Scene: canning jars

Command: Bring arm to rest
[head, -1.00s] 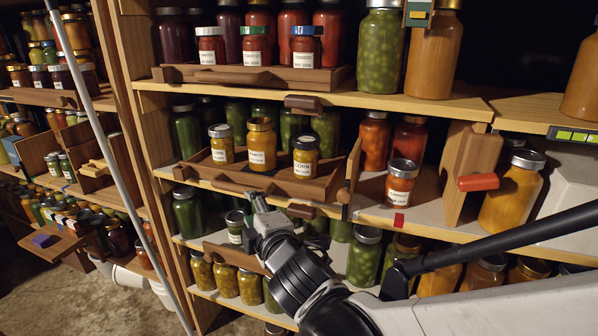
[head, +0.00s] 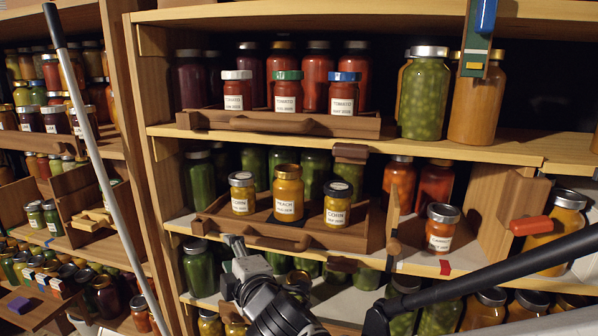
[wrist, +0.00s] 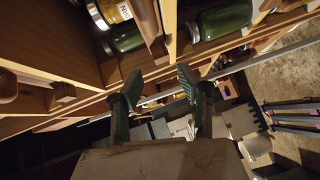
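My gripper (head: 238,250) is low in the middle of the head view, in front of the shelf edge, below the tray of labelled jars. In the wrist view my gripper (wrist: 158,80) has its two fingers spread apart with nothing between them. My arm reaches in from the lower right. A corn jar (head: 242,194), a peach jar (head: 288,194) and another corn jar (head: 337,204) stand upright in the wooden tray (head: 355,237) on the middle shelf. None of them is in my gripper.
Tomato jars (head: 286,93) stand in a tray on the upper shelf. A grey pole (head: 98,170) leans at the left. Jars below are partly hidden by my arm.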

